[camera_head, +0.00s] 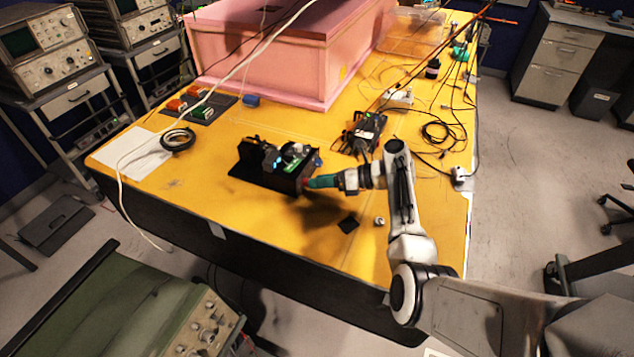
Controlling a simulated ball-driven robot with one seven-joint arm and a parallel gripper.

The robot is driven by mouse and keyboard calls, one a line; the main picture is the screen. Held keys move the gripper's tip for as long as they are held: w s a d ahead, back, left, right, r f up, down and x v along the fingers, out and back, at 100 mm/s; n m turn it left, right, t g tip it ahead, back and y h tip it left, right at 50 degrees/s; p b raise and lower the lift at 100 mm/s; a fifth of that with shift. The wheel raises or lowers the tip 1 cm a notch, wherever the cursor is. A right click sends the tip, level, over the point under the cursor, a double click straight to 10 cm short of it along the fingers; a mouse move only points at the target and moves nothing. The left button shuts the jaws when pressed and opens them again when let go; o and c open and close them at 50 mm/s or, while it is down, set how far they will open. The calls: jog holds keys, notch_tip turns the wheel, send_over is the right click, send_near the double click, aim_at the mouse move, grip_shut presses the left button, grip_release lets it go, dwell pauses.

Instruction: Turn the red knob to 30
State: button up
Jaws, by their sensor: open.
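A black open-topped device (258,178) with a green circuit board and a small blue light stands on the yellow table. A small red spot, likely the red knob (306,182), shows at its right side, mostly hidden by my gripper. My gripper (312,182) has green fingers and comes in from the right, its tips at or very near that spot. It is open. I cannot tell whether the fingers touch the knob or stand around it. The knob's markings and setting are too small to read.
The yellow table (270,225) has free room in front of the device. A pink foam box (262,60) stands behind it. A black electronic unit (364,132) and loose cables lie to the right. A tape roll (178,139) and white paper (132,153) lie left.

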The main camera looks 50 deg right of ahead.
jog(key=v, duration=0.9)
jog(key=shift+s+b, duration=0.1)
jog(key=shift+b, duration=0.25)
